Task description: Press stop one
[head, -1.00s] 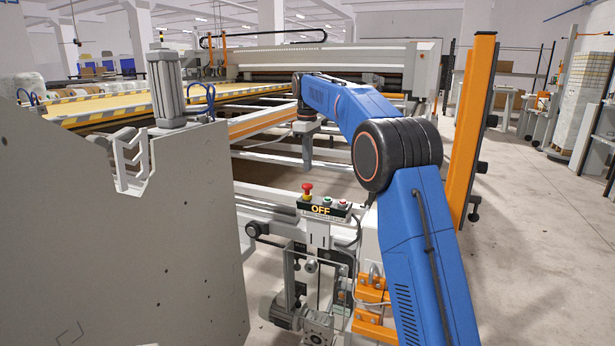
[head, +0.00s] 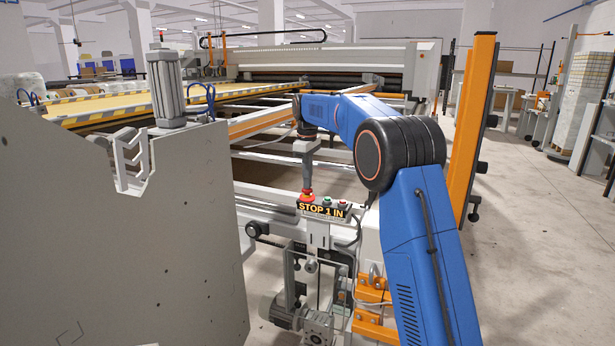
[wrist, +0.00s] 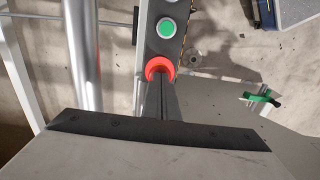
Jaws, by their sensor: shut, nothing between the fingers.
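The control box (head: 323,209) stands on a post in the middle of the head view, and its sign reads "STOP 1 IN". The red stop button (head: 307,198) is at the box's left end. My gripper (head: 307,188) is shut and empty, pointing down with its tips on top of the red button. In the wrist view, the red button (wrist: 160,66) shows as a ring around the tips of my gripper (wrist: 160,82), which hide its middle. A green button (wrist: 166,28) sits farther along the same box (wrist: 160,47).
A large grey panel (head: 130,230) stands to the left of the box. Orange brackets (head: 373,310) and the machine frame are below and beside it. An orange upright (head: 470,130) stands to the right, with open floor (head: 530,250) beyond.

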